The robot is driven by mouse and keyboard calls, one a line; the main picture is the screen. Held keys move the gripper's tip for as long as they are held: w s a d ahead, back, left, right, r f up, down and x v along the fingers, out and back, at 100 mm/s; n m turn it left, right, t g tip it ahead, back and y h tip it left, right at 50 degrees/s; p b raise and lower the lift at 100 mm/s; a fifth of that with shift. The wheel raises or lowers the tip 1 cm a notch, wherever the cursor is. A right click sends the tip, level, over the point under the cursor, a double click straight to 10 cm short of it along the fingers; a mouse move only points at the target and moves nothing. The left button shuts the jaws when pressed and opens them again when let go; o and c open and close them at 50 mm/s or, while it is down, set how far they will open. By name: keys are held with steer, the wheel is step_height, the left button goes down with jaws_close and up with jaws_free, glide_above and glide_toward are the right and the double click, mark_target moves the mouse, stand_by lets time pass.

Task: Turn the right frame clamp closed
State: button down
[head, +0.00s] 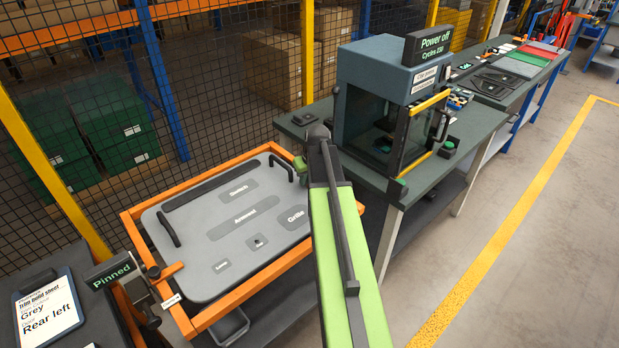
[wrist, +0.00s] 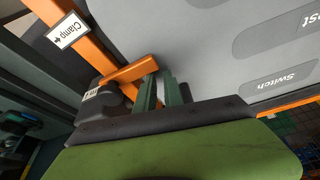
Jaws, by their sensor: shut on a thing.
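The right frame clamp shows in the wrist view as an orange lever (wrist: 131,72) on a dark pivot knob (wrist: 109,92). The lever points from the knob towards the grey door panel (wrist: 190,45), its end over the panel's edge. A "Clamp" label (wrist: 68,30) with an arrow sits on the orange frame (wrist: 92,50) beside it. My gripper (wrist: 160,84) is shut on the lever's end, its dark green fingers there. In the head view my green arm hides this clamp. The door panel (head: 270,190) lies in the orange frame (head: 245,297), with the left clamp (head: 170,272) across its edge.
A "Pinned" sign (head: 111,271) stands at the frame's left corner, near a clipboard (head: 47,306) reading Grey, Rear left. A glass-fronted machine (head: 385,75) marked "Power off" stands on a bench right of my arm. Mesh fencing (head: 230,60) closes the back. Floor at right is clear.

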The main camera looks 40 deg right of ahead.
steer(key=shift+s+a+f, duration=0.1)
steer(key=shift+s+a, duration=0.1)
steer(key=shift+a, duration=0.05)
